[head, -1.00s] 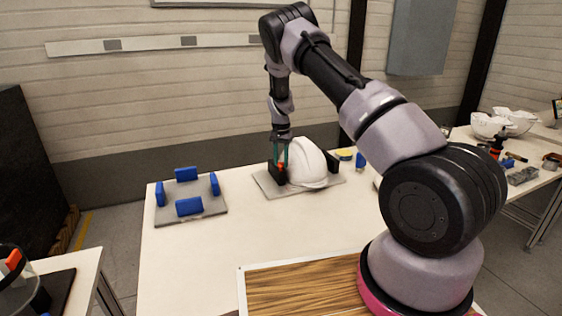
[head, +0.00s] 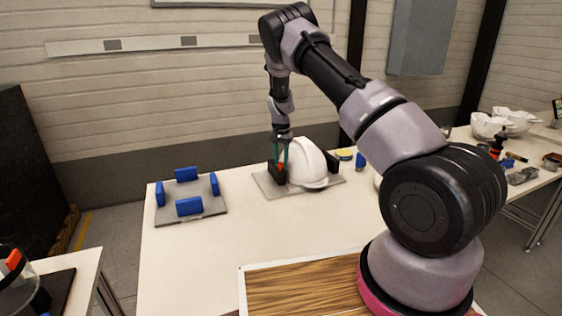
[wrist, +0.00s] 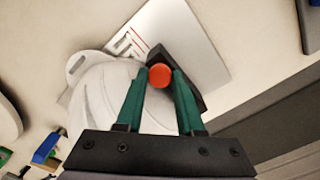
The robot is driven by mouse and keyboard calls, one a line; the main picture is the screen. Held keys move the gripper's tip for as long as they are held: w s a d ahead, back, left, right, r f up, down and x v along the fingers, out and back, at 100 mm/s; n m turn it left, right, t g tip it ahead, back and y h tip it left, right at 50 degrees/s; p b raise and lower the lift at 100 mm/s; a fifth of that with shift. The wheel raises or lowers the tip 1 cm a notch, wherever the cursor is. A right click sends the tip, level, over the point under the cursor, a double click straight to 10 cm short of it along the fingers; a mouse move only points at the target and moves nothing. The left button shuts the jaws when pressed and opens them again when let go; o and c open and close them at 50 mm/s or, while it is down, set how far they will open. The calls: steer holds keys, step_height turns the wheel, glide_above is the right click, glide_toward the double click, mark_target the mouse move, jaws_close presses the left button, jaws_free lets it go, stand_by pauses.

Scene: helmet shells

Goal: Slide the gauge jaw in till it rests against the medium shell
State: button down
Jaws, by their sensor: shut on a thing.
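The medium shell (head: 308,165) is a white helmet shell on the grey gauge plate (head: 263,184). The gauge jaw (head: 275,173) is a black upright block at the shell's left in the head view. Its orange knob (wrist: 161,76) shows in the wrist view. My gripper (wrist: 161,80), with green fingers, is shut on the knob. In the wrist view the black jaw (wrist: 186,72) stands close beside the shell (wrist: 105,92). My fingers hide part of the gap, so I cannot tell whether they touch.
A black fixed block (head: 333,163) stands at the shell's right. A plate with several blue blocks (head: 188,207) lies to the left. A yellow item (head: 344,154) and a blue item (head: 361,160) lie to the right. The table front is mostly clear.

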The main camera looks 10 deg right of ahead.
steer(key=shift+d, duration=0.15)
steer(key=c, duration=0.5)
jaws_free()
steer(key=shift+c, duration=0.2)
steer(key=shift+r, duration=0.15)
step_height(320, 180, up, 11)
steer(key=shift+f, duration=0.2)
steer(key=shift+c, duration=0.3)
